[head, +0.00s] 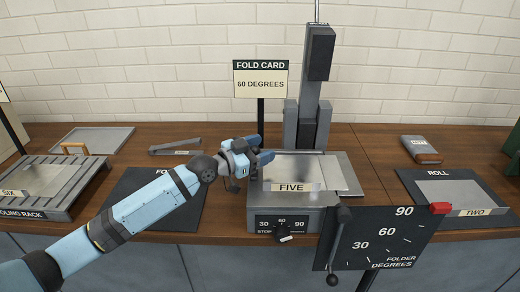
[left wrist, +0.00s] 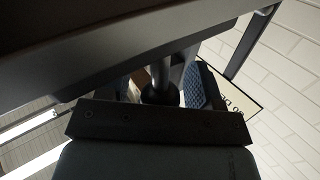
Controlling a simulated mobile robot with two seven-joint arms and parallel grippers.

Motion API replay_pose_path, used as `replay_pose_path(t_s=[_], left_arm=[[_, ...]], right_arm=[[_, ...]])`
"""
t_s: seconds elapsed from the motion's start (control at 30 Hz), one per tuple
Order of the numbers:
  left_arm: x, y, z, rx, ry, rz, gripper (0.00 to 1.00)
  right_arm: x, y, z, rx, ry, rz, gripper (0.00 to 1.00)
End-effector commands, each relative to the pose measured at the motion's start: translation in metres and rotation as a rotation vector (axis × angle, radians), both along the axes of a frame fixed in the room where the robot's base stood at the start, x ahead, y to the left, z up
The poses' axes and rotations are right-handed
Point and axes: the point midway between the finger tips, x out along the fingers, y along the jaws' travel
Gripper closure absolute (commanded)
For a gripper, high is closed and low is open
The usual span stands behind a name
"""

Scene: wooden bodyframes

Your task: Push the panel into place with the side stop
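A flat metal panel (head: 305,165) lies on the bed of the grey folder (head: 257,212), with a FIVE label (head: 291,187) at its front. A narrower metal strip (head: 345,174) lies along the right of the bed. I cannot clearly pick out the side stop. My left gripper (head: 264,150) is at the left edge of the bed, beside the panel. In the left wrist view, a blue finger pad (left wrist: 201,85) shows beside dark parts. My right gripper is out of view.
A fold card sign (head: 260,79) reading 60 degrees and a tall dark column (head: 318,70) stand behind. A lever (head: 337,235) and a degrees plate (head: 385,238) are at front right. A cooling rack (head: 50,185) is left; a roll mat (head: 425,205) is right.

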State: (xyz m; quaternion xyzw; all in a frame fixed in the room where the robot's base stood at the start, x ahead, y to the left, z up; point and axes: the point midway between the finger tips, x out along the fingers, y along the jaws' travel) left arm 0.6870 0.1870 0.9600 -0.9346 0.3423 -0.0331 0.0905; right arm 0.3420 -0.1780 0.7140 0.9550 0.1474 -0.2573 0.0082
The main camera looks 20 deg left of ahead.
Motion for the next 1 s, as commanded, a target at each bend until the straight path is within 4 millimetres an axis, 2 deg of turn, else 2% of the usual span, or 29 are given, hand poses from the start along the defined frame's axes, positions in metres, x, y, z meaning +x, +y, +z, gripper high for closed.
replay_pose_path(t_s=[0.03, 0.2, 0.27, 0.37, 0.5, 0.6, 0.9, 0.93, 1.0], left_arm=[[0.0, 0.0, 0.0, 0.0, 0.0, 0.0, 0.5], [0.0, 0.0, 0.0, 0.0, 0.0, 0.0, 0.89], [0.0, 0.0, 0.0, 0.0, 0.0, 0.0, 1.0], [0.0, -0.002, 0.001, -0.001, 0.001, 0.0, 1.0], [0.006, -0.02, 0.004, -0.002, -0.001, 0.0, 1.0], [0.009, -0.031, 0.003, -0.003, 0.0, 0.0, 1.0], [0.01, -0.035, 0.0, -0.001, -0.001, -0.001, 1.0], [0.01, -0.035, 0.0, -0.001, -0.001, -0.001, 0.64], [0.01, -0.036, 0.0, -0.002, -0.001, -0.001, 0.47]], right_arm=[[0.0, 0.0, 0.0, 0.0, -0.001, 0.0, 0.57], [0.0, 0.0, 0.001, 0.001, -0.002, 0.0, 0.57], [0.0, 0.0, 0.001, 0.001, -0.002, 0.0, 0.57], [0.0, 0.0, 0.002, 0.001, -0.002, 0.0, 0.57], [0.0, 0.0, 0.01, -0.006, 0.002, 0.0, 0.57], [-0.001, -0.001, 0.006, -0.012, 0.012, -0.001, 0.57], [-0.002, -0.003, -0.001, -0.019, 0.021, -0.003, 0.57], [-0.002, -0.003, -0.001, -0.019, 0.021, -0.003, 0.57], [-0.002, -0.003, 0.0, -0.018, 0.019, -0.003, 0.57]])
